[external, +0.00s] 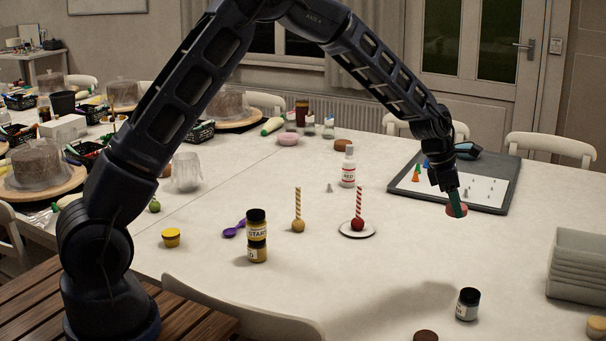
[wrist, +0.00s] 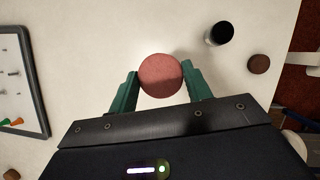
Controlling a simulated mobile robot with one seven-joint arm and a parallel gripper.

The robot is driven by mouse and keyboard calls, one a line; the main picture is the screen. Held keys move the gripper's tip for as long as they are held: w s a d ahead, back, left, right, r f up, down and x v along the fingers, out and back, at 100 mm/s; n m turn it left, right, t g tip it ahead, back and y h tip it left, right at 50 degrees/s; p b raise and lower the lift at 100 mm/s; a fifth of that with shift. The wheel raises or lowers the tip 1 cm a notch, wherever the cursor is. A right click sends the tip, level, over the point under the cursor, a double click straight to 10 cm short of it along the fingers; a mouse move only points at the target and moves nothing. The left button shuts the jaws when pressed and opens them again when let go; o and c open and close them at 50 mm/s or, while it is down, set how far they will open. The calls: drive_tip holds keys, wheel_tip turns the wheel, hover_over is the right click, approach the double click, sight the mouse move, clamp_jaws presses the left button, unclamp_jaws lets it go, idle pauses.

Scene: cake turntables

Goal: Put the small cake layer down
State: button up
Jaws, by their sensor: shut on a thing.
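The small cake layer (wrist: 161,75) is a round, reddish-pink disc. My gripper (wrist: 160,82) is shut on it, with one green finger on each side. In the external view the layer (external: 457,210) hangs at the tip of my gripper (external: 454,198), on the right side of the white table (external: 400,260). It appears held above the tabletop, beside the front edge of the dark tray; the exact height is hard to tell.
A dark-rimmed tray (external: 487,207) with small piping tips lies beside the layer. A dark-lidded jar (external: 467,304) and a brown disc (external: 426,336) stand nearer the front. Stacked grey containers (external: 580,265) stand at the right edge. Bare tabletop lies between them.

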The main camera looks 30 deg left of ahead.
drive_tip(key=w+a+m+g, duration=0.1)
drive_tip(key=w+a+m, duration=0.15)
drive_tip(key=a, duration=3.35)
drive_tip(key=m+g, duration=0.1)
drive_tip(key=m, duration=0.3)
hover_over(204, 256)
drive_tip(key=a, duration=0.1)
drive_tip(key=shift+n, duration=0.25)
drive_tip(key=f, duration=1.9)
drive_tip(key=shift+w+a+f, duration=0.2)
drive_tip(key=shift+w+f, duration=0.05)
drive_tip(key=shift+f, duration=0.15)
drive_tip(key=o, duration=0.5)
drive_tip(key=shift+f, duration=0.15)
drive_tip(key=o, duration=0.4)
drive_tip(key=shift+o, duration=0.2)
